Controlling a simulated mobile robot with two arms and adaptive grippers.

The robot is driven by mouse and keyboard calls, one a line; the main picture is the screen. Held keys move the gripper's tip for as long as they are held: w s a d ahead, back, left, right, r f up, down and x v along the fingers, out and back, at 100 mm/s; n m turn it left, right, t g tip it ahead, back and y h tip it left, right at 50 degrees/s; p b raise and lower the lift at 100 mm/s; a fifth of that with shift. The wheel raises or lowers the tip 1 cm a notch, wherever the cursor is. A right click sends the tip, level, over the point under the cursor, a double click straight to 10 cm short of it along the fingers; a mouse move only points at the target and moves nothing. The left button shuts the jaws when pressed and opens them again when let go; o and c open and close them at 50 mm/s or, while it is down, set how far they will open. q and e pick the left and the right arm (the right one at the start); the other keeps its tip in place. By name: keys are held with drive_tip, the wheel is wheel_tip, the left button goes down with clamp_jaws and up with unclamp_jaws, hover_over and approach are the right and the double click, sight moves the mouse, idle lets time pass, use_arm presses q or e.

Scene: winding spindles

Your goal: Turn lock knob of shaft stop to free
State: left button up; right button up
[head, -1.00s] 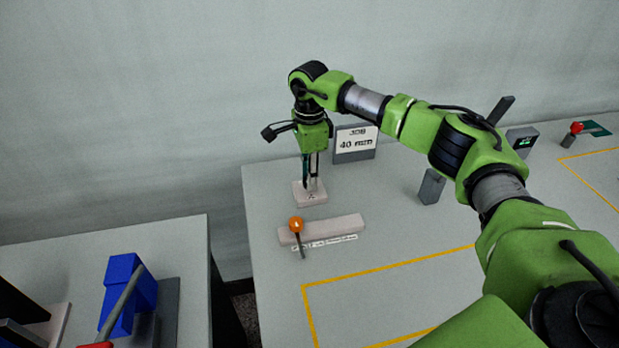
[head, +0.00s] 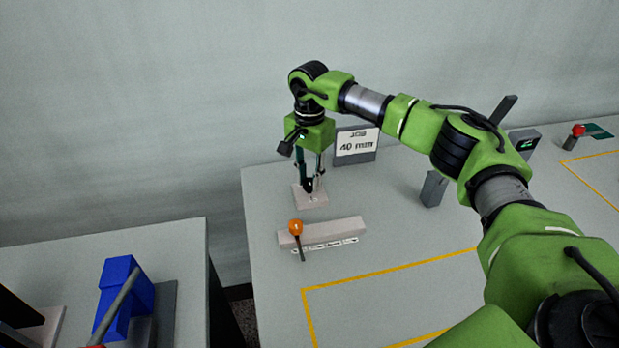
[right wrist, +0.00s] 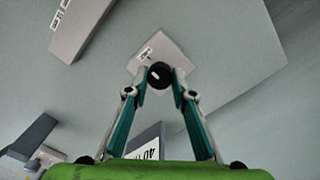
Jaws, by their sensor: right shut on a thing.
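The lock knob is a small dark round knob with a pale mark (right wrist: 160,75), seen in the right wrist view over a pale square plate (right wrist: 172,48) with a small label. In the head view this plate is the pale block (head: 311,200) near the table's back left corner, and the knob is mostly hidden by the fingers. My right gripper (head: 311,187) points straight down over the block. Its fingertips close on both sides of the knob in the right wrist view (right wrist: 160,80). My left gripper is not in view.
An orange-ball lever (head: 296,228) stands by a pale labelled bar (head: 340,231) in front of the block. A "40 mm" sign (head: 357,145) stands behind right, a grey post (head: 433,188) farther right. A blue block (head: 125,285) is on the left table. The yellow-outlined area (head: 390,300) is clear.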

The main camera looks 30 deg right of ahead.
sight(310, 181)
drive_tip(key=shift+r, duration=0.15)
idle(0.3)
drive_tip(key=o, duration=1.1)
wheel_tip(310, 181, up, 12)
